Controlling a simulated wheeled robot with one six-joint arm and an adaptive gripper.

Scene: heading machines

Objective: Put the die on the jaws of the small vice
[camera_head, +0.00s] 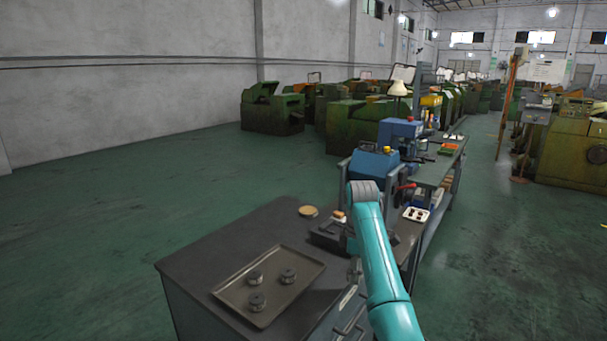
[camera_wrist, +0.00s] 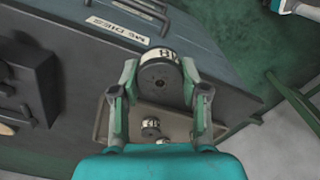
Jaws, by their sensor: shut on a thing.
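My gripper (camera_wrist: 160,84) is shut on a die (camera_wrist: 158,92), a dark disc with a small centre hole and a white label on its rim. The fingers press on its two sides. In the head view my teal arm covers most of the gripper, and the held die cannot be made out. The small vice (camera_head: 326,236) is a dark block on the bench, left of my arm. In the wrist view a dark block at the left edge (camera_wrist: 22,88) appears to be the vice, apart from the die.
A tray (camera_head: 238,306) with three more dies (camera_head: 288,275) lies on the dark bench (camera_head: 215,247). A round tan lid-like piece (camera_head: 308,211) lies behind the vice. A blue machine (camera_head: 370,170) and white tray (camera_head: 416,214) stand beyond. Bare bench lies left of the vice.

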